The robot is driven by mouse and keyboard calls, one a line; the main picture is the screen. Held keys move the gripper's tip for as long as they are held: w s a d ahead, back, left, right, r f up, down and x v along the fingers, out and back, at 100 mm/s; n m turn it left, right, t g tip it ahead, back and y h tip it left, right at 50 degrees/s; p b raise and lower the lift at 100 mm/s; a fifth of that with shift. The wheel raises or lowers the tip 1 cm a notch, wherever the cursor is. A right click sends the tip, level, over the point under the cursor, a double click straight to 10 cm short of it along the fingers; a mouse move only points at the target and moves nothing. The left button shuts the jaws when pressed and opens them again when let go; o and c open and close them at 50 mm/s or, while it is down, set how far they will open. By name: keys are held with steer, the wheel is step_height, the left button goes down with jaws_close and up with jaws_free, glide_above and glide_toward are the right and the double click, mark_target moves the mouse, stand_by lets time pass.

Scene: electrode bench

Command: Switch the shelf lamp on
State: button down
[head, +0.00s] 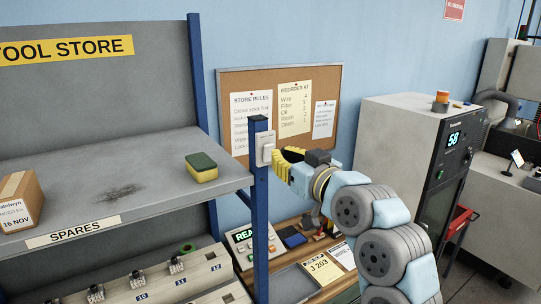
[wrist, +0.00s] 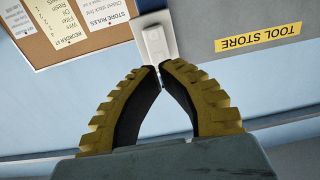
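A white switch box (head: 265,148) is mounted on the blue front post of the shelf. It also shows upside down in the wrist view (wrist: 155,42), with a small rocker on its face. My gripper (head: 277,162) is right beside it, its yellow ribbed fingers pointing at it. In the wrist view my gripper's fingertips (wrist: 161,67) meet, with nothing between them, in front of the box's near end. I cannot tell whether they touch it. The lamp itself is not visible in either view.
The grey shelf (head: 110,175) holds a green and yellow sponge (head: 202,168) and a cardboard box (head: 20,200). A corkboard (head: 335,80) hangs on the wall behind. A wooden bench (head: 277,285) with a display (head: 244,238) is below. A grey cabinet (head: 395,140) stands to the right.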

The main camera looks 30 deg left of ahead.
mark_target(270, 148)
steer(key=shift+b+x, duration=0.8)
steer(key=shift+x, duration=1.2)
stand_by(1.0)
steer(key=shift+d, duration=0.1)
steer(key=v, duration=0.7)
steer(key=shift+s+d, duration=0.25)
steer(key=shift+d, duration=0.1)
stand_by(0.4)
stand_by(0.4)
